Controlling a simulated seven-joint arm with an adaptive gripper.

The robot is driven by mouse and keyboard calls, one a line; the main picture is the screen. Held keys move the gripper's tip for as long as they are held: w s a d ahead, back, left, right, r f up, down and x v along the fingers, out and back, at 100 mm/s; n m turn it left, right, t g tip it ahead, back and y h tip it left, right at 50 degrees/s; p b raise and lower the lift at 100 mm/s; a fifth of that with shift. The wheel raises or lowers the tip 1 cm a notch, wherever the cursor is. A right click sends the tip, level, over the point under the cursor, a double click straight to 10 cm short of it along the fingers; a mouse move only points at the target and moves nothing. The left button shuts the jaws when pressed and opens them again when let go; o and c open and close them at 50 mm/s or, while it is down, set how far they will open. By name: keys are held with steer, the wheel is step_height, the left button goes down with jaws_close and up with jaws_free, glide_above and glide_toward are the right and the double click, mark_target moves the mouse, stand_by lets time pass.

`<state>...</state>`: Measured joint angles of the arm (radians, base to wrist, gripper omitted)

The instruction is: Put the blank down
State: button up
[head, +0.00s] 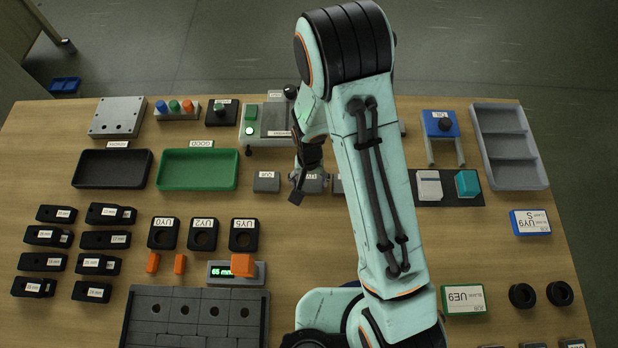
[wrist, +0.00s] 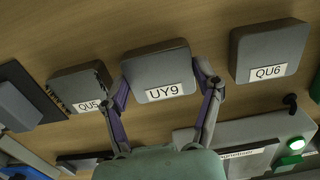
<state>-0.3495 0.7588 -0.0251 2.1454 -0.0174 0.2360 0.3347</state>
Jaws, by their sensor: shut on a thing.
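The blank labelled UY9 (wrist: 158,68) is a grey rounded block with a white label. My gripper (wrist: 162,84) is shut on it, one finger on each side. In the head view the blank (head: 313,186) shows partly behind my gripper (head: 309,172), at the back middle of the table. In the wrist view it is between a grey block labelled QU5 (wrist: 80,87) on the left and one labelled QU6 (wrist: 268,50) on the right, apart from QU6. I cannot tell whether its underside touches the table.
A grey unit with green controls (head: 268,124) stands just behind the blank. A green tray (head: 198,168) and a black tray (head: 113,168) lie to the left. A dark mat (head: 438,202) with a white and a teal block is to the right. Bare wood lies in front of the blanks.

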mark_target(309, 182)
steer(key=o, duration=1)
steer(key=shift+f, duration=0.1)
steer(key=shift+c, duration=0.2)
step_height(309, 182, up, 12)
steer(key=shift+r, duration=0.2)
steer(key=s+d+r, duration=0.4)
steer(key=s+r, duration=0.2)
steer(key=s, duration=0.2)
steer(key=s+d+r+n, duration=0.1)
steer(key=s+d+r, duration=0.3)
steer(key=s, duration=0.5)
step_height(309, 182, up, 2)
steer(key=shift+d+r+y, duration=0.1)
steer(key=shift+d+y, duration=0.2)
steer(key=shift+y, duration=0.1)
